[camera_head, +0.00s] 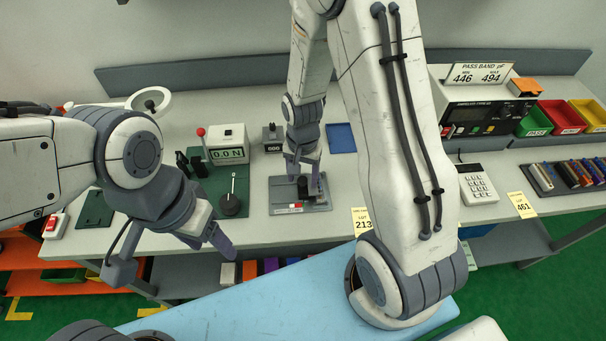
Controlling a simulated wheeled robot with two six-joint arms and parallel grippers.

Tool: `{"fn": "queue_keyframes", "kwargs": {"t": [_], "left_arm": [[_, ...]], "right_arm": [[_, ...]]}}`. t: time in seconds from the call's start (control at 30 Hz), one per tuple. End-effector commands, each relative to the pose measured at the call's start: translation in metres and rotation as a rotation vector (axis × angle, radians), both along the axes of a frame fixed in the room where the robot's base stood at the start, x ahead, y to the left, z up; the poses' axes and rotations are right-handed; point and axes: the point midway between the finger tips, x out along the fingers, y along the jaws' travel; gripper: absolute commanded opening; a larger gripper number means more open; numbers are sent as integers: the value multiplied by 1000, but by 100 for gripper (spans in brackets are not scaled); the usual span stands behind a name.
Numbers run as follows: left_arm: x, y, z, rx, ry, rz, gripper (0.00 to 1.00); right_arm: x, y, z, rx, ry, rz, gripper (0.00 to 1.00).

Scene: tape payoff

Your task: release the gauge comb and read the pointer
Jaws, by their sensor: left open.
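A grey plate (318,204) with a dark upright post (303,187) and a small red-and-white strip (290,208) lies on the bench; I cannot tell whether it carries the gauge comb. My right gripper (303,176) points down over this plate, its fingers at the post; I cannot tell whether they grip it. A black dial (231,204) with a thin upright pointer stands left of the plate. My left gripper (222,241) is open and empty, over the bench's front edge, apart from the plate and dial. The comb itself is not clearly visible.
A counter box (229,145) and a small dark counter (272,138) stand behind. A meter (481,117), colored bins (562,117), a keypad (478,187) and a rack of colored pieces (567,176) are at right. A blue tray (341,138) lies behind my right arm.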

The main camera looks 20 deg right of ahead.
Motion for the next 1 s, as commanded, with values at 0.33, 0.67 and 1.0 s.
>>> {"fn": "queue_keyframes", "kwargs": {"t": [0.33, 0.67, 1.0], "left_arm": [[0, 0, 0, 0, 0, 0, 61], [0, 0, 0, 0, 0, 0, 61], [0, 0, 0, 0, 0, 0, 61]], "right_arm": [[0, 0, 0, 0, 0, 0, 0], [0, 0, 0, 0, 0, 0, 0], [0, 0, 1, 0, 0, 0, 0]]}}
